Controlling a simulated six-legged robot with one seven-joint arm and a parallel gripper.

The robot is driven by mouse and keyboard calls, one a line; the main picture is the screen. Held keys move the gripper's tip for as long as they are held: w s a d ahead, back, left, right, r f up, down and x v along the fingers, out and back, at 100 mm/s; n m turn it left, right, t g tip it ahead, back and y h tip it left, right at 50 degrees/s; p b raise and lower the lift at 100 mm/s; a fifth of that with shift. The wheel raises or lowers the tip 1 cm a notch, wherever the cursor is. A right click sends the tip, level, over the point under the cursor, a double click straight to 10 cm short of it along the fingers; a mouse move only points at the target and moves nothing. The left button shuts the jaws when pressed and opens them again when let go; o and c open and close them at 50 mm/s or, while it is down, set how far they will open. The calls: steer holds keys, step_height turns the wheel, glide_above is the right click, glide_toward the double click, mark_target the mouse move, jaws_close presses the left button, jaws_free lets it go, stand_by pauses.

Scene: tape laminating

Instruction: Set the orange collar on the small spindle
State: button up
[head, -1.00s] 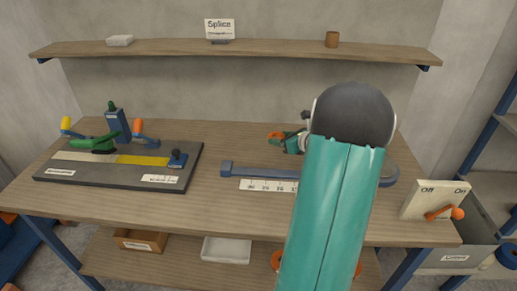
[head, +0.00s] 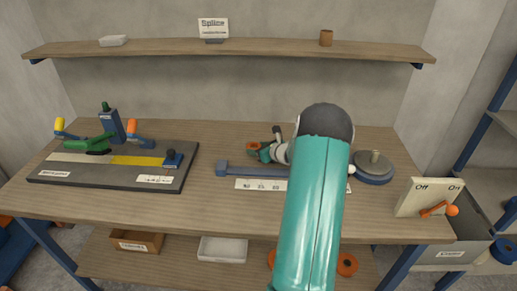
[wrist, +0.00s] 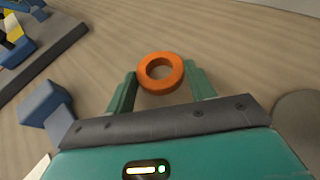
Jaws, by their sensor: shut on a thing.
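The orange collar (head: 252,147) is a small thick ring. My gripper (head: 259,152) is shut on it and holds it above the middle of the bench, behind the blue bar. In the wrist view the collar (wrist: 160,89) lies between the two green fingers of my gripper (wrist: 161,78), its hole facing the camera. A round blue-grey base (head: 374,179) stands on the bench to the right of my arm, apart from the collar. On it is a grey disc with a short upright post (head: 374,156); I cannot tell whether this post is the small spindle.
A blue bar (head: 250,171) with a white scale lies below the gripper. A dark board (head: 110,182) with clamps and yellow tape fills the left bench. An Off/On switch box (head: 415,198) stands at the front right. The back middle of the bench is clear.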

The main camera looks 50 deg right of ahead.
steer(key=o, duration=1)
steer(key=shift+f, duration=0.1)
